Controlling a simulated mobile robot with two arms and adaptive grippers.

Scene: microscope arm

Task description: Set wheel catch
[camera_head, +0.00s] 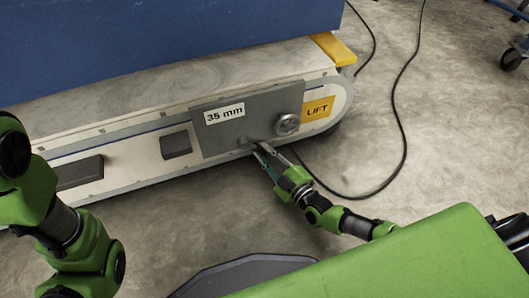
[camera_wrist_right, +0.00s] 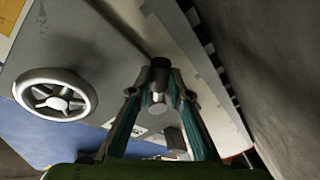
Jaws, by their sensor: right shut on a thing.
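The handwheel (camera_head: 287,124) is a small spoked metal wheel on the grey panel (camera_head: 290,97) of the low machine base. It also shows at the left in the right wrist view (camera_wrist_right: 55,95). The catch, a short dark cylindrical knob with a lighter end (camera_wrist_right: 157,100), sticks out of the panel below and left of the wheel in the head view. My right gripper (camera_head: 260,149) is at the panel's lower edge. Its two fingers (camera_wrist_right: 159,88) are shut on the catch, one on each side. My left arm enters from the left; its gripper is out of view.
The panel bears a white "35 mm" label (camera_head: 225,114) and an orange "LIFT" label (camera_head: 318,109). A blue body (camera_head: 150,40) stands on the base. A black cable (camera_head: 400,120) lies on the concrete floor at right. The floor in front is otherwise mostly clear.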

